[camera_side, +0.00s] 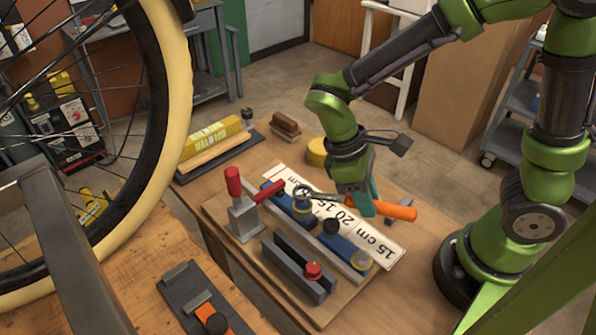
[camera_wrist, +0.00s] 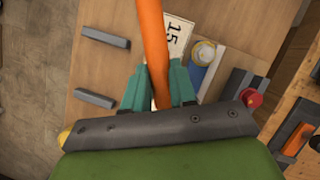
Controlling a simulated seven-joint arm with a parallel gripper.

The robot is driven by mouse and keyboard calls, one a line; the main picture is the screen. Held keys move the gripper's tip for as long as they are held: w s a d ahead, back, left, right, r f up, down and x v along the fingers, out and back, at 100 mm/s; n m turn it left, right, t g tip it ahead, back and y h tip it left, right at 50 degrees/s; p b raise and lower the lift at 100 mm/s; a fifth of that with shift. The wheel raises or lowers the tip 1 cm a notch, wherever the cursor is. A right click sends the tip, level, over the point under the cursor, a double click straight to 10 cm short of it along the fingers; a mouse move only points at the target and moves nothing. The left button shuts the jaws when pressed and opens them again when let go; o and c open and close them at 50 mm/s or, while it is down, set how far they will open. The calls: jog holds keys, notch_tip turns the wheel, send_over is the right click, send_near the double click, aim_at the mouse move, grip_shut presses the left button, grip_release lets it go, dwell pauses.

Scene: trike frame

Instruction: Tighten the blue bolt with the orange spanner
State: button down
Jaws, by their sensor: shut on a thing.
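The orange spanner (camera_side: 395,211) has a long orange handle and a grey metal shaft with a ring end. In the wrist view the orange handle (camera_wrist: 153,45) runs between the teal fingers of my gripper (camera_wrist: 160,84). The blue bolt's head is not clearly visible there.
A grey channel block (camera_side: 297,268) with a red knob lies in front. A bicycle wheel (camera_side: 178,90) fills the left.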

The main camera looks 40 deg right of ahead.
jog(key=shift+f, duration=1.1)
dwell(0.4)
jog(key=c, duration=1.6)
grip_release()
grip_shut()
jog(key=shift+s+a+m+y, duration=0.2)
jog(key=shift+a+m, duration=0.35)
jog(key=shift+s+a+m+y, duration=0.2)
jog(key=shift+a+m, duration=0.3)
jog(key=shift+m, duration=0.05)
jog(key=shift+w+d+n, duration=0.25)
jog(key=shift+d+n, duration=0.45)
jog(key=shift+o, duration=0.8)
grip_release()
jog(key=shift+h, duration=0.3)
grip_shut()
jog(key=shift+r, duration=0.2)
